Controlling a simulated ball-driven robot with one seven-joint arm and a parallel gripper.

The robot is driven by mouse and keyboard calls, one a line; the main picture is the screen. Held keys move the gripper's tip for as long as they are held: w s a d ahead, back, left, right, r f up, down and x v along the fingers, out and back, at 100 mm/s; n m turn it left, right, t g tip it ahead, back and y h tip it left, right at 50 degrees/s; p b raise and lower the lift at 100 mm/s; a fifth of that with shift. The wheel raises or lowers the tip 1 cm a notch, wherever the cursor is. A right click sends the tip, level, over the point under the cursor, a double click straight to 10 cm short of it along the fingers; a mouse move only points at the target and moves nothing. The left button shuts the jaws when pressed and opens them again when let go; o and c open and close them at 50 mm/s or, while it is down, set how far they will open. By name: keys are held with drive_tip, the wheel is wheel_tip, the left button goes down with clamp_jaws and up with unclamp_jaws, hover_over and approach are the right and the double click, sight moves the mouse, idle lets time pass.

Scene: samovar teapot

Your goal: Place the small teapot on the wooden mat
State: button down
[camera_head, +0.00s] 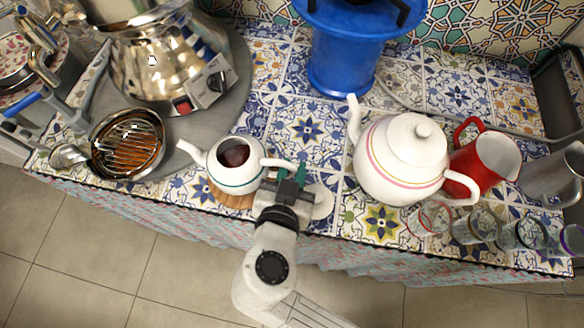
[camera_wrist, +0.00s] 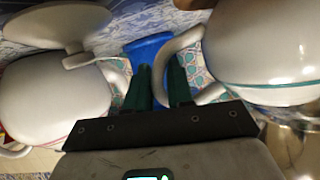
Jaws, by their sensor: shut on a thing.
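The small teapot (camera_head: 228,178) is white with a thin green line. Its top is open and shows dark liquid, and its spout points left. It looks upright over the wooden mat (camera_head: 232,202), whose front edge shows below it. I cannot tell whether its base touches the mat. My gripper (camera_head: 290,178) is to the right of the teapot, shut on its handle. In the wrist view the curved handle (camera_wrist: 166,58) passes at the fingers (camera_wrist: 160,80), with the teapot body (camera_wrist: 265,50) to the right.
A large white teapot (camera_head: 395,165) and a red jug (camera_head: 487,165) stand to the right, with several glasses (camera_head: 470,225) near the front edge. A strainer bowl (camera_head: 130,150) and metal samovar (camera_head: 165,60) stand left. A blue container (camera_head: 343,60) is behind. A pale disc (camera_head: 320,203) lies beside my gripper.

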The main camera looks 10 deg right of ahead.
drive_tip(key=c, duration=1)
unclamp_jaws()
